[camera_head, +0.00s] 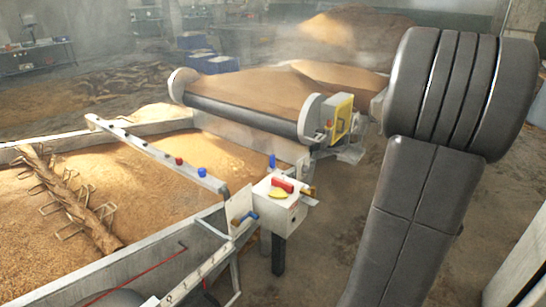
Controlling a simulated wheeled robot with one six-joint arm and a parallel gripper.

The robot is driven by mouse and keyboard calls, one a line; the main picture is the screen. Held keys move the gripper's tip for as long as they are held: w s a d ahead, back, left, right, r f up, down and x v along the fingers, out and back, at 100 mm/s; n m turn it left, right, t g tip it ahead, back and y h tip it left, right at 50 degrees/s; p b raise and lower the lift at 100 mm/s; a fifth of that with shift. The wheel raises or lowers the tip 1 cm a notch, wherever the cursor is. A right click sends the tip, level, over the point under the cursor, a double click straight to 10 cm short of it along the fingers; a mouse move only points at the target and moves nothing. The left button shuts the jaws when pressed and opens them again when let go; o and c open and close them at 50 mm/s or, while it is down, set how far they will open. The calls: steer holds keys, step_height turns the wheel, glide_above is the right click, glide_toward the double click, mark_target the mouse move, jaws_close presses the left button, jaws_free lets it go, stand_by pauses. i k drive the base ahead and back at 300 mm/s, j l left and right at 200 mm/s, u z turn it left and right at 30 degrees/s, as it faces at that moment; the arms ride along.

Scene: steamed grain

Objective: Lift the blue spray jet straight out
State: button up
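A small blue knob-like piece (201,172), which looks like the blue spray jet, stands upright on a pale bar (150,152) across the trough of grain. A red piece (179,161) of similar size stands on the same bar, to its left. The lower end of the blue piece, where it meets the bar, is too small to make out. My gripper is not in view; only thick grey links of my arm fill the right side, apart from the bar.
A white box (279,204) with red, yellow and blue parts stands at the trough's near right corner. A branch-like roller (66,198) lies over the grain (150,205) at left. A grain-covered conveyor (250,92) stands behind. Haze hangs at the back.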

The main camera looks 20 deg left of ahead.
mark_target(202, 172)
steer(key=i+u, duration=0.45)
steer(key=i, duration=0.15)
steer(key=i+l+u, duration=0.25)
steer(key=i+u, duration=0.4)
steer(key=u, duration=0.25)
steer(key=i+u, duration=0.2)
steer(key=u, duration=0.3)
steer(key=i+l+u, duration=0.1)
steer(key=u, duration=0.35)
steer(key=i+l+u, duration=0.2)
steer(key=u, duration=0.25)
steer(key=i+l+u, duration=0.35)
steer(key=j, duration=0.1)
